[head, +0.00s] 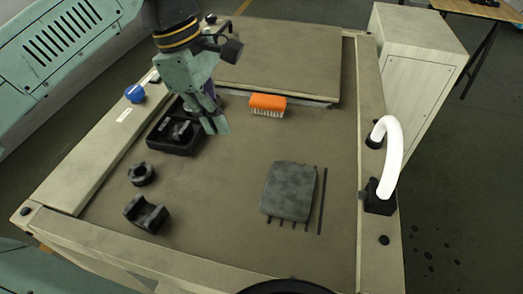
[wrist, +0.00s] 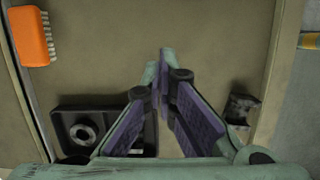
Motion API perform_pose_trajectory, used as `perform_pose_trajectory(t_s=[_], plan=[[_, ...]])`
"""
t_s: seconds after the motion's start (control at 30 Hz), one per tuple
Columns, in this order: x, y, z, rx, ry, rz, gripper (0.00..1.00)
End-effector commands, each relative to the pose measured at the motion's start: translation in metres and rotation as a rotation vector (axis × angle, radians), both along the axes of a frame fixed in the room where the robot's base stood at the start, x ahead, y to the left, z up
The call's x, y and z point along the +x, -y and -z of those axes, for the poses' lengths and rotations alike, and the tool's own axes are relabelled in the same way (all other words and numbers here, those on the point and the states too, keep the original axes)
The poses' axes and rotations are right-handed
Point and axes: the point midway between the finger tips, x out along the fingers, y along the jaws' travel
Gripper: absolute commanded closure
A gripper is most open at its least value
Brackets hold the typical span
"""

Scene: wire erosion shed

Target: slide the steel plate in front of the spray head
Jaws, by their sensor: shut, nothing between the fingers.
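The steel plate (head: 289,191) is a dark grey, rounded square lying flat on the table, right of centre in the head view. A white bent pipe with black ends, which looks like the spray head (head: 388,155), stands on the right rail, apart from the plate and to its right. My gripper (head: 217,124) is shut and empty above the table, beside the black tray and well up and left of the plate. In the wrist view its fingertips (wrist: 165,55) are together with nothing between them. The plate is not visible in the wrist view.
A thin dark strip (head: 321,200) lies just right of the plate, with short dark marks at its near edge. A black tray (head: 152,145) holding parts, an orange brush (head: 267,102), a black ring (head: 141,174) and a notched block (head: 146,213) lie elsewhere. Between gripper and plate the table is clear.

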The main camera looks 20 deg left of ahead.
Motion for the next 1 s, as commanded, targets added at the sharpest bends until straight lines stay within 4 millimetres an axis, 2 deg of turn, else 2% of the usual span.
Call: perform_pose_trajectory(t_s=[0.13,0.27,0.63,0.8,1.0], plan=[[-0.002,0.000,0.005,-0.001,-0.002,0.005,1.00],[-0.003,0.005,0.021,-0.002,-0.003,0.005,1.00],[-0.003,0.024,0.095,-0.002,-0.004,0.005,1.00],[-0.003,0.049,0.095,0.000,0.000,0.007,1.00],[-0.003,0.062,0.097,-0.001,-0.001,0.003,1.00]])
